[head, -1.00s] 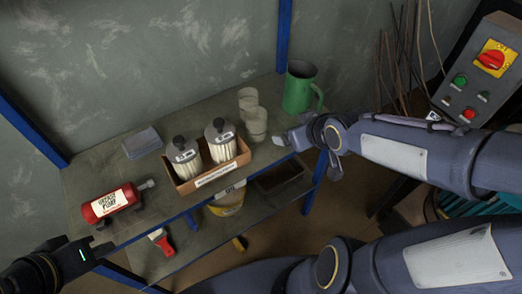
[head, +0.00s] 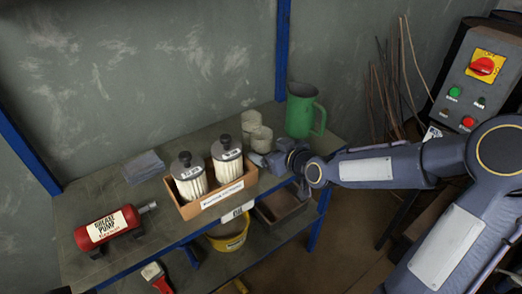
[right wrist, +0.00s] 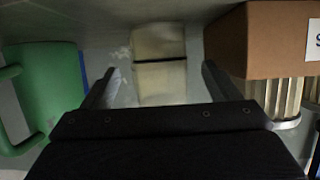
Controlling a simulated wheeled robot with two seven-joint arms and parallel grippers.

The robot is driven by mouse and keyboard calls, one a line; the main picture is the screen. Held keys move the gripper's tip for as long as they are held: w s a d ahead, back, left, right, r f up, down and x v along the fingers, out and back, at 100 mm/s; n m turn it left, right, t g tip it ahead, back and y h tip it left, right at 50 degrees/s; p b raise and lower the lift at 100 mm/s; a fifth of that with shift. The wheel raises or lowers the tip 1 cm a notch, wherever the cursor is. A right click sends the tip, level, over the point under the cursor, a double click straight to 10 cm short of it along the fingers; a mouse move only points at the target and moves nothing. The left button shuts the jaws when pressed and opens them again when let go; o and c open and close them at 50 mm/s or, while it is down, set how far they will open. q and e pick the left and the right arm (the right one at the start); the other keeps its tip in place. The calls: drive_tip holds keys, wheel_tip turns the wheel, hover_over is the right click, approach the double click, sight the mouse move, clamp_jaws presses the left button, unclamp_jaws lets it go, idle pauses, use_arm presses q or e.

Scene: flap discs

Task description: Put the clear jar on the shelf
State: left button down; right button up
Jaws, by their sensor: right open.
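Two pale, translucent jars stand side by side on the upper surface of the blue-framed shelf unit (head: 95,195): a rear jar (head: 251,121) and a front jar (head: 261,140). Which one is the clear jar I cannot tell. My right gripper (head: 257,159) is open, close in front of the front jar. In the right wrist view, a pale jar shape (right wrist: 160,45) with a dark line across it shows between and beyond the open fingers (right wrist: 160,72); no grip on it shows. A lower shelf level (head: 210,262) is partly visible. My left gripper is out of view.
A green jug (head: 300,112) stands right of the jars. A cardboard box (head: 222,200) with two filters (head: 188,178) is close left of my gripper. Below are a yellow bucket (head: 230,235) and dark tray (head: 282,212).

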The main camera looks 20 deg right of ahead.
sight(261, 147)
drive_tip(key=x, duration=0.5)
drive_tip(key=shift+s, duration=0.1)
drive_tip(key=c, duration=1.2)
drive_tip(key=shift+o, duration=0.2)
drive_tip(key=shift+r, duration=0.1)
